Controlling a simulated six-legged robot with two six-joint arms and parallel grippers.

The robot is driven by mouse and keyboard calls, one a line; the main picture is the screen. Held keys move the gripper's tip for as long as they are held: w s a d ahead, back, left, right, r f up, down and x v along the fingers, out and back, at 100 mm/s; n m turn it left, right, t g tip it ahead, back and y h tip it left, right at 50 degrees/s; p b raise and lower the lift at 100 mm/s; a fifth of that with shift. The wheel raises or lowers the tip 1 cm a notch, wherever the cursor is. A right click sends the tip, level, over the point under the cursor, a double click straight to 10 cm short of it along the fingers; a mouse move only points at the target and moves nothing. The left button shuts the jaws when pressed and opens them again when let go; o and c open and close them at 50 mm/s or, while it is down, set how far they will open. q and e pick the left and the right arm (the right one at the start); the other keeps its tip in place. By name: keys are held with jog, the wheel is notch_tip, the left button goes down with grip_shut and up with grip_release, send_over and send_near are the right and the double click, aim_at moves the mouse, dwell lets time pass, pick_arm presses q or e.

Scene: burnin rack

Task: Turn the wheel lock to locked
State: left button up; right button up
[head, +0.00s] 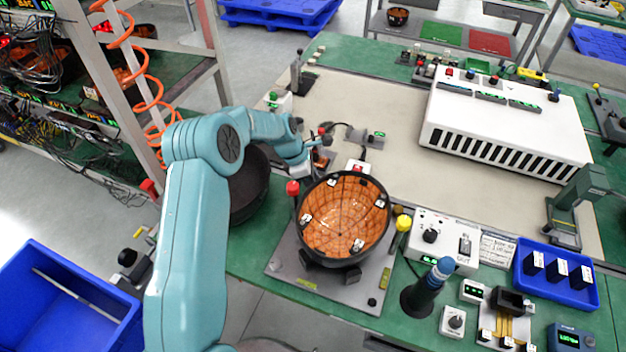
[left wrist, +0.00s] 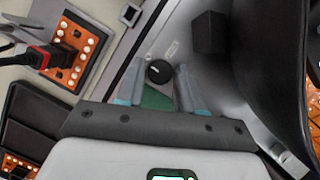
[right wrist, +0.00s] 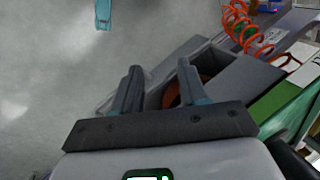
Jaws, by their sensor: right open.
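A small round black knob (left wrist: 158,72) with a white pointer mark sits on a grey plate in the left wrist view. It looks like the wheel lock, but I cannot be sure. A small pale label is beside it. My left gripper (left wrist: 161,80) is open, with the knob showing between its fingertips and a gap on each side. In the head view my left gripper (head: 312,163) is behind the orange-lined black bowl (head: 345,215), and the knob is hidden. My right gripper (right wrist: 160,82) is open and empty, over the floor and a grey box-like structure.
The bowl stands on a grey plate (head: 318,284); its dark side (left wrist: 270,50) is close to my left gripper. An orange board with a red plug (left wrist: 62,58) lies nearby. A blue tray (head: 555,275) and a white slotted unit (head: 505,125) are to the right.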

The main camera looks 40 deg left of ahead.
pick_arm(q)
grip_shut()
jog(key=m, duration=0.1)
jog(key=m+g+b, duration=0.1)
jog(key=m, duration=0.1)
jog(key=shift+w+m+h+b, duration=0.2)
jog(key=shift+m+h+b, duration=0.1)
jog(key=shift+h, duration=0.1)
jog(key=m+g+b, duration=0.1)
jog(key=m+g, duration=0.1)
jog(key=m, duration=0.2)
jog(key=shift+w, duration=0.15)
jog(key=shift+m+g, duration=0.8)
jog(key=shift+m, duration=1.4)
jog(key=o, duration=0.5)
grip_release()
jog(key=shift+d, duration=0.1)
